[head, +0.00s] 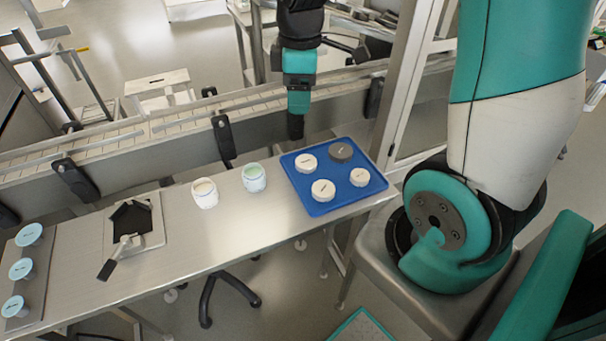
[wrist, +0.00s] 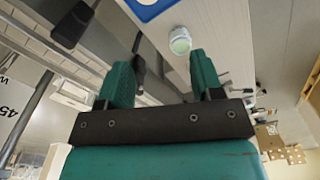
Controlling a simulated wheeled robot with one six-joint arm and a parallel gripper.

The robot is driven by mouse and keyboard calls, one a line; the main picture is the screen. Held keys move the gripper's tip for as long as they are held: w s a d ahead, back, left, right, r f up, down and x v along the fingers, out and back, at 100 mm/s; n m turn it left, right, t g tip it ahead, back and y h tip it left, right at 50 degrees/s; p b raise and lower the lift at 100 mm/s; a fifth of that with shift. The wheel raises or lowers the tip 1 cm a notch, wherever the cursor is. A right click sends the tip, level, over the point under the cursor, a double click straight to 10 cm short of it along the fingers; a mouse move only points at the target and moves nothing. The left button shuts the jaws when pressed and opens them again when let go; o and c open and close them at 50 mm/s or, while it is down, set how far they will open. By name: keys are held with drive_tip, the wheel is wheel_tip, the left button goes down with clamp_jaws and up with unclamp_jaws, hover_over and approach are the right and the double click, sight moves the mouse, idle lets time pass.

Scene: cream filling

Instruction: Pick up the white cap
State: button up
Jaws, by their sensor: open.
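A blue tray (head: 333,171) lies at the right end of the steel table. It holds three white caps: one at the back left (head: 306,162), one at the front (head: 323,190) and one at the right (head: 359,176). A dark grey cap (head: 341,151) sits at the back right. My gripper (head: 296,131) hangs above the back edge of the table, behind the tray, pointing down. In the wrist view its two teal fingers (wrist: 160,76) are spread, with nothing held between them. A corner of the tray (wrist: 146,9) shows there; the caps do not.
Two open jars stand left of the tray, one with cream filling (head: 205,192) and one with green (head: 254,177). A dark fixture (head: 131,220) and several pale blue lids (head: 22,268) are farther left. A conveyor (head: 170,130) runs along the table's back.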

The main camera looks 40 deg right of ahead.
wheel_tip(320, 180, down, 3)
drive_tip(key=d, duration=0.2)
hover_over(306, 161)
drive_tip(key=shift+n, duration=0.3)
wheel_tip(306, 161, down, 10)
drive_tip(key=shift+a+r, duration=0.1)
drive_tip(key=shift+r, duration=0.05)
drive_tip(key=shift+f+p, duration=0.65)
drive_tip(key=shift+f, duration=2.4)
drive_tip(key=c, duration=0.5)
